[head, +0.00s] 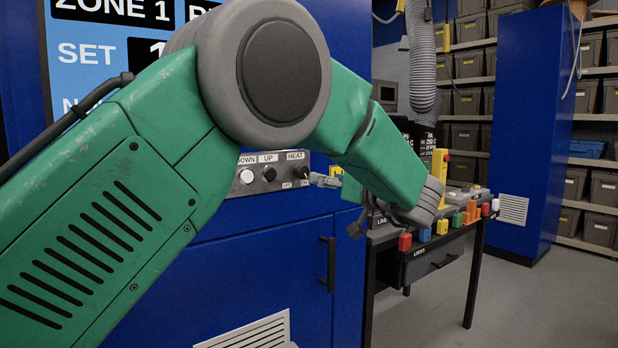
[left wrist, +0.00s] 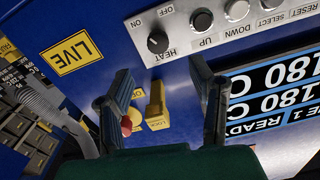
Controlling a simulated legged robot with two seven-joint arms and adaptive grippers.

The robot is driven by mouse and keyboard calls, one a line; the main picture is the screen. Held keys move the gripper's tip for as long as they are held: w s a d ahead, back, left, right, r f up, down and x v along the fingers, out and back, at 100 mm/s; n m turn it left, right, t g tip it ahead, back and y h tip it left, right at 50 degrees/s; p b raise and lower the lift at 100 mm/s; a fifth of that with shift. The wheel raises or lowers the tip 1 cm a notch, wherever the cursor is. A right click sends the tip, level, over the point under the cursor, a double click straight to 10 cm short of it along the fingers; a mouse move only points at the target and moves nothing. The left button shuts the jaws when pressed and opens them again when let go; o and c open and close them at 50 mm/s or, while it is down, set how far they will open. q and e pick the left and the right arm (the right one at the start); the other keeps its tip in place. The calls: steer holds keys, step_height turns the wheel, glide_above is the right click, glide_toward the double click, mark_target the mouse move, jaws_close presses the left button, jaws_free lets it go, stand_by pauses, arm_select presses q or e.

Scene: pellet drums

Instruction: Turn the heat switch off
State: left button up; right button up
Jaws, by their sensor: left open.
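The heat switch is a black round knob (left wrist: 158,42) on a grey panel with ON and OFF marks. It also shows in the head view as a small dark knob (head: 303,173) under the HEAT label. I cannot tell which mark it points to. My left gripper (left wrist: 163,72) is open, its two fingers spread wide with nothing held between them. The knob lies just beyond the fingertips, apart from them, roughly between them in the picture. In the head view a grey part of the left gripper (head: 325,180) shows just right of the knob; my green arm hides much of it. My right gripper is not in view.
The DOWN (head: 247,176) and UP (head: 269,174) buttons sit beside the knob. A yellow lock part (left wrist: 155,105) and a red part (left wrist: 126,126) show between the fingers. A bench with coloured locks (head: 424,235) stands to the right.

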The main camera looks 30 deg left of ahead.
mark_target(305, 173)
arm_select(q)
steer(key=x, duration=0.3)
steer(key=b+x, duration=0.1)
steer(key=x, duration=0.2)
steer(key=shift+w+f, duration=0.1)
steer(key=shift+f, duration=0.15)
steer(key=a, duration=0.1)
steer(key=w+a, duration=0.1)
steer(key=w, duration=0.1)
steer(key=shift+a+r, duration=0.25)
steer(key=shift+a, duration=0.15)
steer(key=shift+a+b, duration=0.3)
steer(key=shift+a, duration=0.4)
steer(key=shift+a+f, duration=0.1)
steer(key=shift+a, duration=0.25)
steer(key=c, duration=0.8)
steer(key=shift+w+d, duration=0.1)
steer(key=shift+d, duration=0.1)
jaws_close()
